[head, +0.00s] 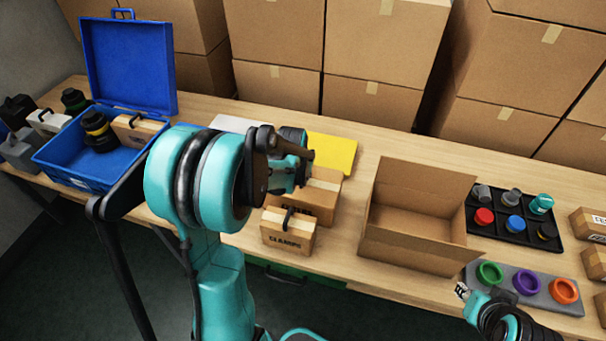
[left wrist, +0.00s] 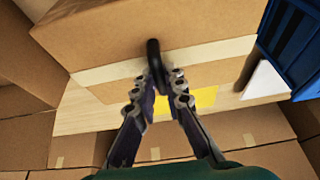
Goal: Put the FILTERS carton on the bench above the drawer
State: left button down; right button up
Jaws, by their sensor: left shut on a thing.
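A brown carton (head: 322,197) with a mostly hidden label sits behind the CLAMPS carton (head: 288,232) at the middle of the bench; I cannot read whether it says FILTERS. My left gripper (head: 300,165) is over it, partly hidden by my arm. In the left wrist view my left gripper (left wrist: 158,92) is shut on the black handle (left wrist: 155,62) of a brown carton (left wrist: 170,25). I cannot tell whether that carton touches the bench. A green drawer front (head: 283,273) shows under the bench (head: 347,250). My right gripper (head: 462,291) is by the front edge at right; its jaws are unclear.
An open empty cardboard box (head: 415,210) stands to the right. Beyond it are a black tray (head: 518,234) of jars and a grey holder (head: 540,297) with coloured rings. A yellow sheet (head: 334,153) lies behind. A blue case (head: 75,180) is at left. Large boxes line the back.

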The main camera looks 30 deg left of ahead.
pick_arm(q)
jog(key=c, duration=1.6)
grip_release()
jog(key=shift+f, duration=0.1)
jog(key=shift+r, duration=0.25)
jog(key=p+v, duration=0.5)
jog(key=v, duration=0.6)
jog(key=s+d+r+m+t+h, duration=0.1)
jog(key=s+d+r, duration=0.4)
jog(key=s+d, duration=0.9)
jog(key=shift+s+d+r+m+t, duration=0.35)
jog(key=shift+s+m+t, duration=0.15)
jog(key=shift+m+t, duration=0.4)
